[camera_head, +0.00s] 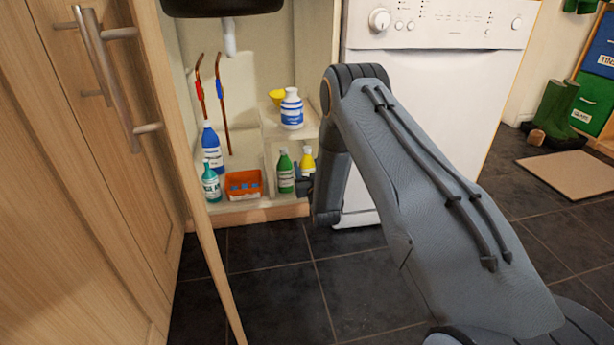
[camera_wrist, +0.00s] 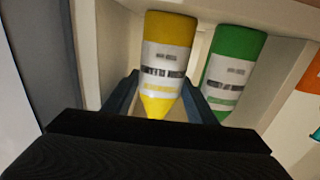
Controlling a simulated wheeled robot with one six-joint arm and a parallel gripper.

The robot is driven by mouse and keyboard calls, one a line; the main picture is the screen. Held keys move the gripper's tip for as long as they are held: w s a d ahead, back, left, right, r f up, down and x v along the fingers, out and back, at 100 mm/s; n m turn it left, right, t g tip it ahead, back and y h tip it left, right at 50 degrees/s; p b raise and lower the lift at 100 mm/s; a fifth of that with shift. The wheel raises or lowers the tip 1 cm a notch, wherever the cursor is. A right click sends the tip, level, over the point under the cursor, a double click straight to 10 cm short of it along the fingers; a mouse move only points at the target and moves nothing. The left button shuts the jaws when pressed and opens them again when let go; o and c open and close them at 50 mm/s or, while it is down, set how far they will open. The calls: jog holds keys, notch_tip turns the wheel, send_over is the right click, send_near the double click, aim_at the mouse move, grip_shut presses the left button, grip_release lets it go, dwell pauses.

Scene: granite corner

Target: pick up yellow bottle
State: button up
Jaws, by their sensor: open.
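The yellow bottle (camera_head: 308,158) with a white label stands on the low cupboard shelf, just right of a green bottle (camera_head: 285,172). My gripper (camera_head: 303,186) is at the cupboard opening in front of it, mostly hidden by my arm in the head view. In the wrist view the yellow bottle (camera_wrist: 165,65) appears upside down between my two open fingers (camera_wrist: 162,98). I cannot tell whether the fingers touch it. The green bottle (camera_wrist: 232,70) is close beside the right finger in that view.
A riser shelf (camera_head: 272,128) holds a white-and-blue tub (camera_head: 291,108) above. An orange basket (camera_head: 243,184), a blue bottle (camera_head: 212,150) and a teal bottle (camera_head: 211,184) stand to the left. A white appliance (camera_head: 430,110) is right, an open wooden door (camera_head: 200,210) left.

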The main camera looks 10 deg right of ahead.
jog(key=shift+c, duration=0.3)
jog(key=c, duration=1.1)
jog(key=shift+r, duration=0.15)
